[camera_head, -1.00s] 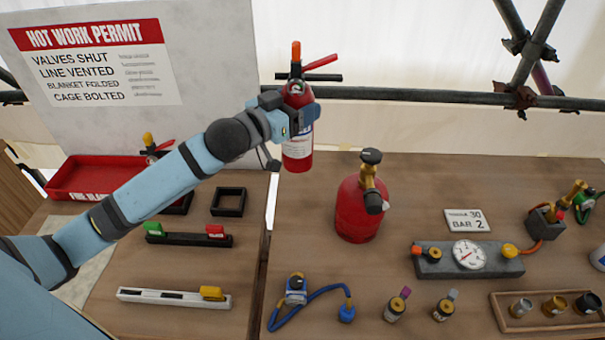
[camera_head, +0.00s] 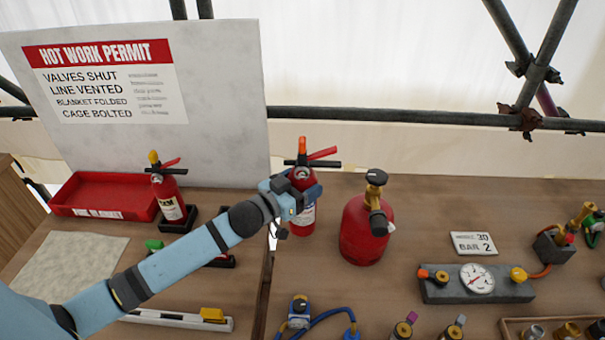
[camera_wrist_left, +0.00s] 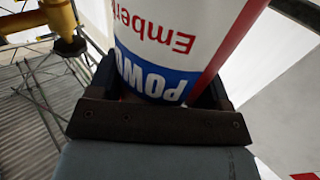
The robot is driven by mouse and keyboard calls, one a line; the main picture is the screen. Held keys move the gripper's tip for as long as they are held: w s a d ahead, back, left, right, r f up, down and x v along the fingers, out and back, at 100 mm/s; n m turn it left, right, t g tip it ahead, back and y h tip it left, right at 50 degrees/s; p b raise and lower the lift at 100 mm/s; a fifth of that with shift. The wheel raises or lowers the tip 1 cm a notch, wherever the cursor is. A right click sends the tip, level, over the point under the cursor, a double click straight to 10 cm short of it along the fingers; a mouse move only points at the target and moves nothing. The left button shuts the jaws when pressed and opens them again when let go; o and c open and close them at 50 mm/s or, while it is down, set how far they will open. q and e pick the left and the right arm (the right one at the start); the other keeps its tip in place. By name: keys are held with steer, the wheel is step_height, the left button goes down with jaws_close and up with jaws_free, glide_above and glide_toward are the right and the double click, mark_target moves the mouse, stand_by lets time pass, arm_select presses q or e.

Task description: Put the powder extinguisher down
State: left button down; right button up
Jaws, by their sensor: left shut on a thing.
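The powder extinguisher (camera_head: 304,219) is a red cylinder with an orange top, a red lever and a white and blue label. It is upright at the back of the bench, left of the squat red gas cylinder. I cannot tell whether its base touches the wood. My left gripper (camera_head: 302,191) is shut around its upper body. In the left wrist view its label (camera_wrist_left: 178,45) fills the space between the fingers, with "POW" readable upside down. My left arm hides most of the black rack on the left bench and the empty square black holder. My right gripper is not in view.
A yellow-topped extinguisher (camera_head: 168,199) stands in a black holder beside a red tray (camera_head: 100,196). The squat gas cylinder (camera_head: 362,238) stands close to the right. A gauge block (camera_head: 455,288) is farther right. A gap separates the two benches.

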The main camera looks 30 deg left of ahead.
arm_select(q)
steer(key=shift+f, duration=2.1)
steer(key=shift+c, duration=0.3)
jaws_free()
steer(key=shift+f, duration=0.15)
steer(key=shift+s, duration=0.15)
steer(key=b+v, duration=0.1)
steer(key=v, duration=1)
steer(key=shift+s+a, duration=0.15)
steer(key=shift+s, duration=0.2)
